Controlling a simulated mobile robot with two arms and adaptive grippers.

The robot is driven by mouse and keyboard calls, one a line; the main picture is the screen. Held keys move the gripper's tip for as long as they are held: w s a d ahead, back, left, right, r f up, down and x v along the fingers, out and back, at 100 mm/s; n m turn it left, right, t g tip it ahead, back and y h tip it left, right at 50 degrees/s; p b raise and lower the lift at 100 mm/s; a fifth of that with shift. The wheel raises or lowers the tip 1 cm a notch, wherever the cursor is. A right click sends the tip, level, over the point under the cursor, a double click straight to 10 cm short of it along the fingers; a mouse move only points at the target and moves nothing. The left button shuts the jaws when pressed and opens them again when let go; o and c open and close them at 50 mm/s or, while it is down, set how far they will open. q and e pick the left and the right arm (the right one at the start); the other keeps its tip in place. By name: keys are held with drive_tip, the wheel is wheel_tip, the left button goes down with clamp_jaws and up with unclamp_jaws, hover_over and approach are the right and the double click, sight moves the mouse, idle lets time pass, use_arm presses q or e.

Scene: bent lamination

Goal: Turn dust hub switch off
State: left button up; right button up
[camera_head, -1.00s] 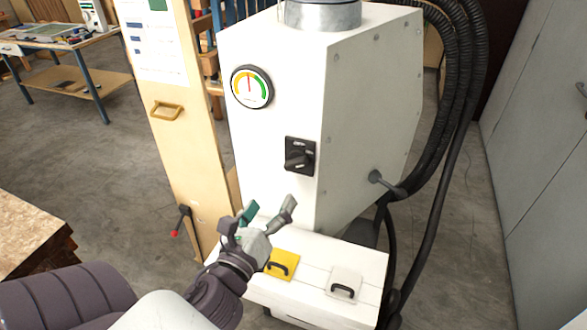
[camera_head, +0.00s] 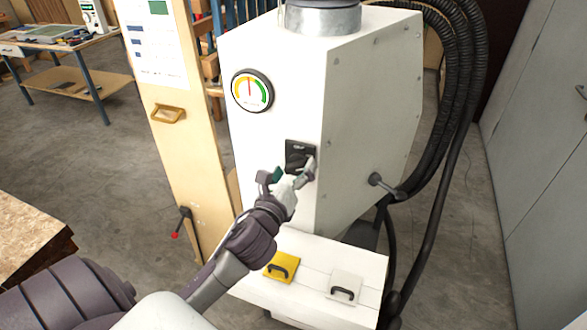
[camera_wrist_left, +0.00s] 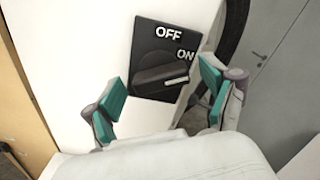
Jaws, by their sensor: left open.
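The dust hub switch is a black rotary knob on a black plate (camera_head: 300,149) on the front of the white dust hub (camera_head: 275,110). In the left wrist view the switch knob (camera_wrist_left: 162,78) points right, its white mark just below the word ON; OFF stands above. My left gripper (camera_head: 292,176) is in front of the switch and partly covers it in the head view. In the left wrist view its green-padded fingers (camera_wrist_left: 160,98) are spread to either side of the knob, with nothing between them held. My right gripper is not in view.
A round gauge (camera_head: 252,91) sits above the switch. A white box with a yellow handled plate (camera_head: 281,267) and a white one (camera_head: 344,287) lies below. Black hoses (camera_head: 465,100) and a grey lever (camera_head: 385,186) are at the right. A wooden panel (camera_head: 190,150) stands left.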

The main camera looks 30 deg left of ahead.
use_arm(q)
drive_tip(key=c, duration=1.2)
drive_tip(key=shift+o, duration=0.2)
drive_tip(key=shift+n, duration=0.4)
drive_tip(key=n+p, duration=0.1)
drive_tip(key=n, duration=0.3)
drive_tip(key=shift+n+p, duration=0.35)
drive_tip(key=shift+n, duration=0.05)
drive_tip(key=n+p, duration=0.1)
drive_tip(key=n, duration=0.5)
drive_tip(key=shift+a, duration=0.1)
drive_tip(key=shift+n, duration=0.3)
drive_tip(key=o, duration=1.2)
drive_tip(key=shift+c, duration=0.2)
drive_tip(key=shift+s, duration=0.1)
